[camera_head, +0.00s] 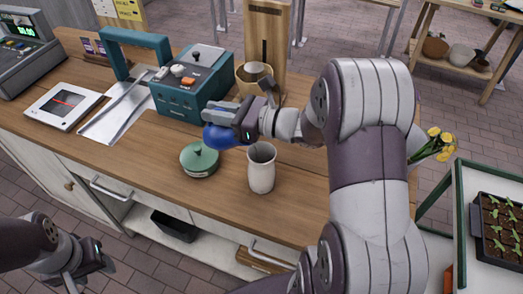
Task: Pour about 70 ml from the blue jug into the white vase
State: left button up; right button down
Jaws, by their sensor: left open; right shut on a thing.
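The white vase (261,172) stands upright on the wooden counter, its open mouth facing up. The blue jug (221,136) is up and left of the vase in the picture, partly hidden by my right gripper (232,118). My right gripper is shut on the jug. The jug looks tilted, but I cannot see its mouth clearly or any liquid. My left gripper (88,275) is at the lower left, in front of the counter, open and empty, partly cut off by the picture edge.
A green lidded pot (199,160) stands just left of the vase. Behind are a teal machine (193,85), a tan cup (254,75) and a wooden block (266,40). A scale (63,104) and a cash register (25,50) stand at the left. Yellow flowers (440,142) are at the right.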

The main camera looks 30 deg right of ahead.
aim_at(208, 126)
jog(key=shift+s+d+r+t+y, duration=0.4)
jog(key=shift+r+t+y, duration=0.1)
jog(key=shift+t, duration=0.1)
dwell(0.9)
jog(key=shift+s+d+r+y+b, duration=0.1)
jog(key=shift+s+d+y+b, duration=0.3)
jog(key=shift+b, duration=0.7)
jog(key=shift+w+a+r+p, duration=0.15)
jog(key=shift+r+p, duration=0.55)
jog(key=shift+p, duration=0.5)
jog(key=f+h, duration=0.1)
jog(key=w+a+f+g+h, duration=0.1)
jog(key=w+a+f+g, duration=0.1)
jog(key=shift+f+h, duration=0.2)
jog(key=shift+h, duration=0.2)
jog(key=shift+w+a+f+g+h, duration=0.2)
jog(key=shift+a+f+g+h, duration=0.1)
jog(key=shift+f+g+h, duration=0.25)
jog(key=shift+w+a+f+g+h+p, duration=0.1)
jog(key=shift+w+f+g+h+p, duration=0.15)
jog(key=shift+g+p, duration=0.15)
jog(key=shift+w+a+f+g+h, duration=0.15)
jog(key=shift+w+f+g+h, duration=0.1)
jog(key=shift+f+g+h, duration=0.25)
jog(key=shift+f, duration=0.15)
